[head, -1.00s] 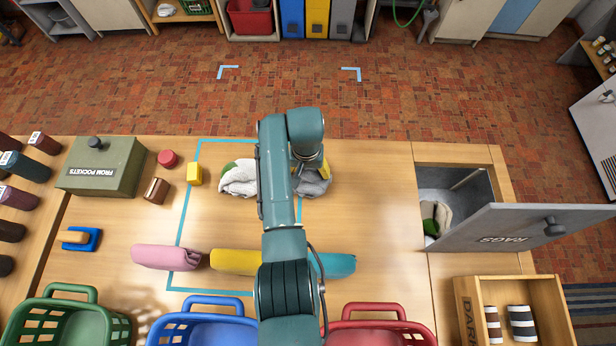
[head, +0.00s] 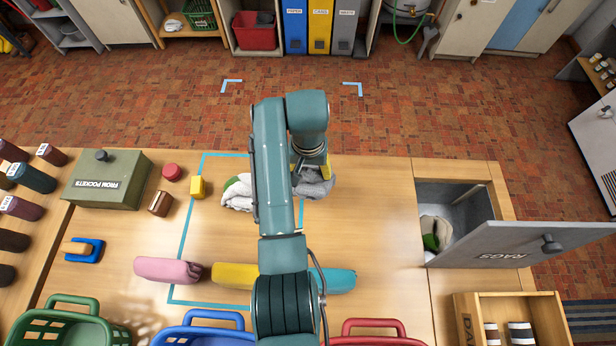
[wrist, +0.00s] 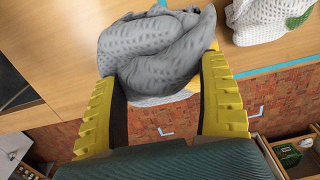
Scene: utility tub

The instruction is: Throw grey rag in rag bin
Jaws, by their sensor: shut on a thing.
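The grey rag (head: 315,184) is a crumpled, waffle-textured cloth near the far edge of the table, by the blue tape outline. My gripper (head: 312,170) is over it with yellow fingers. In the wrist view the grey rag (wrist: 160,50) is bunched between the two yellow fingers of my gripper (wrist: 160,85), which are shut on it. The rag bin (head: 455,220) is a grey compartment at the right, labelled RAGS, with its lid or front tilted open. A crumpled cloth (head: 434,232) lies inside it.
A white and green rag (head: 238,192) lies just left of my arm. Pink (head: 168,270), yellow and teal rolls lie nearer. A green box (head: 108,180) stands at left, baskets (head: 205,335) along the near edge. The table between my arm and the bin is clear.

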